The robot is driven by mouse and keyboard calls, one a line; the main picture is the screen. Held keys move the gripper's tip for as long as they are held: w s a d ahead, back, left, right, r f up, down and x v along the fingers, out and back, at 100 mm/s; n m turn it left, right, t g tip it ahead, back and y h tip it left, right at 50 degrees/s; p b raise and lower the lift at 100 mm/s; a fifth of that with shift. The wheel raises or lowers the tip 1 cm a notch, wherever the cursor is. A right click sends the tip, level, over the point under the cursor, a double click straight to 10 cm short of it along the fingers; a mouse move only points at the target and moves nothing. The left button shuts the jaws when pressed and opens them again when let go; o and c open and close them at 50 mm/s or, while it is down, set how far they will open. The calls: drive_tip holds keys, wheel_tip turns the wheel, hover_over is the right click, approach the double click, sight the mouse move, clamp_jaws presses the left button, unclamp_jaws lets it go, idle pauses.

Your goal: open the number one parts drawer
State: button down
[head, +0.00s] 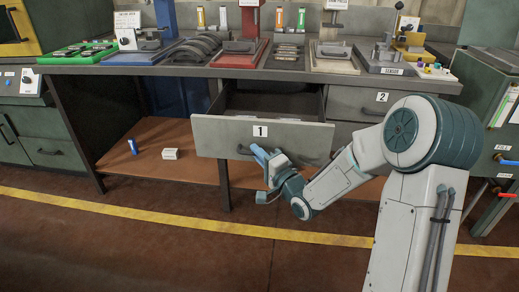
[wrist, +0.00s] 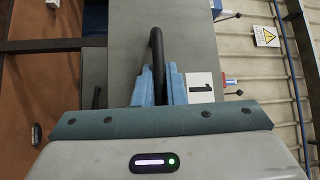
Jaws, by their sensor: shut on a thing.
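The number one parts drawer (head: 215,138) is under the workbench in the head view. It stands pulled out, with its dark inside showing above the grey front. A white label with a "1" (head: 260,131) is on its front, and the label also shows sideways in the wrist view (wrist: 201,88). My gripper (head: 260,154) is at the drawer front, just below the label. In the wrist view its blue fingers (wrist: 157,88) are shut on the dark drawer handle (wrist: 156,45). Part of the handle is hidden between the fingers.
Drawer two (head: 350,101) is shut, right of drawer one. The workbench top (head: 130,70) carries several parts and trays. A blue cylinder (head: 132,146) and a small white box (head: 171,154) are on the lower shelf (head: 150,175). The floor in front is clear.

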drive_tip(key=shift+s+d, duration=0.1)
drive_tip(key=shift+s, duration=0.2)
drive_tip(key=c, duration=1.5)
unclamp_jaws()
drive_tip(key=shift+s, duration=0.1)
drive_tip(key=p+v, duration=0.1)
drive_tip(key=v, duration=0.2)
drive_tip(key=p+v, duration=0.2)
drive_tip(key=v, duration=0.2)
drive_tip(key=p+v, duration=0.2)
drive_tip(key=v, duration=0.2)
drive_tip(key=shift+d+r, duration=0.15)
drive_tip(key=shift+r, duration=0.15)
